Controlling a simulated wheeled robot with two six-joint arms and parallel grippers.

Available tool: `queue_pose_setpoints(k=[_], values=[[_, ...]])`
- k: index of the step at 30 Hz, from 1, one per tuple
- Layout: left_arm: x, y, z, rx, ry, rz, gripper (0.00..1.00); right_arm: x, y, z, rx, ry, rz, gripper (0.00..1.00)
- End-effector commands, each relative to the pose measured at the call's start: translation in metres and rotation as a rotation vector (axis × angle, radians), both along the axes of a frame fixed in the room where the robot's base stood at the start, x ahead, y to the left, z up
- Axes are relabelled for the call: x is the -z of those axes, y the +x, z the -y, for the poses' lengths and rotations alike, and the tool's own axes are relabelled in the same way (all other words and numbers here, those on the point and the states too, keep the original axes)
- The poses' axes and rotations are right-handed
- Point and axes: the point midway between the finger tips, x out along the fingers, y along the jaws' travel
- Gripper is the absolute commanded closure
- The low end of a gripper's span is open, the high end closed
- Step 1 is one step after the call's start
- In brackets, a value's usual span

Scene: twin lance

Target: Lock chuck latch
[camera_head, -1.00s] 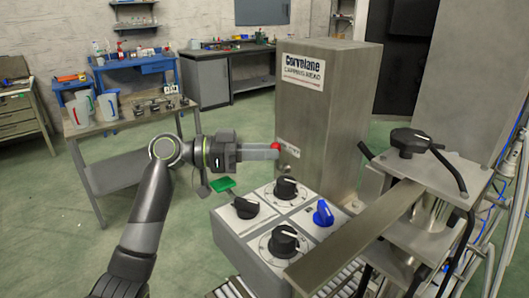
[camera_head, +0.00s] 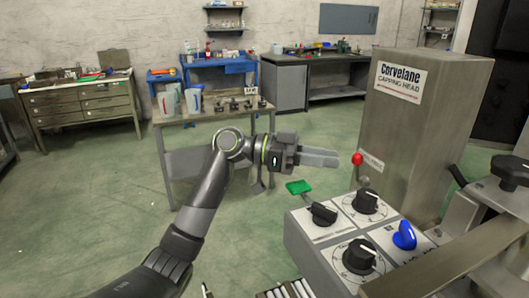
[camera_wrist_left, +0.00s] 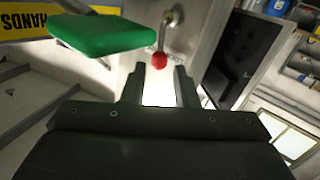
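A lever with a red ball knob (camera_head: 357,159) stands at the left side of the capping head (camera_head: 405,130); I take it for the chuck latch. Its stem rises from a grey boss and leans slightly left. My left gripper (camera_head: 335,158) points right at the knob, fingers apart and empty, with a small gap between tips and knob. In the left wrist view the knob (camera_wrist_left: 159,60) appears just beyond and between the open fingertips (camera_wrist_left: 158,85). My right gripper is out of view.
A green paddle (camera_head: 299,187) sits below my left gripper, beside the control box with black dials (camera_head: 358,255) and a blue knob (camera_head: 404,235). The green paddle also shows close by in the left wrist view (camera_wrist_left: 105,35). Open floor lies left of the machine.

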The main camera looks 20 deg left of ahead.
Motion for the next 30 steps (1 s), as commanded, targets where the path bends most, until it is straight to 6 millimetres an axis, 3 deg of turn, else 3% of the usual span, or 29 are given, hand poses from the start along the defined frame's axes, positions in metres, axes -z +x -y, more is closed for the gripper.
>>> queue_pose_setpoints(k=[9, 18, 24, 30], values=[[0.001, -0.011, -0.064, -0.004, 0.005, -0.001, 0.73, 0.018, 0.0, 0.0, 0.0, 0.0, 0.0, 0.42], [-0.002, -0.021, -0.114, -0.004, 0.003, -0.002, 0.73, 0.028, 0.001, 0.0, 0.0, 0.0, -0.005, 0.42], [-0.004, -0.024, -0.129, -0.002, 0.001, -0.001, 0.73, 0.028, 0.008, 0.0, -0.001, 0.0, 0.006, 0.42], [-0.004, -0.024, -0.131, -0.001, 0.0, -0.001, 0.73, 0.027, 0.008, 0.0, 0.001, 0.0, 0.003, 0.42]])
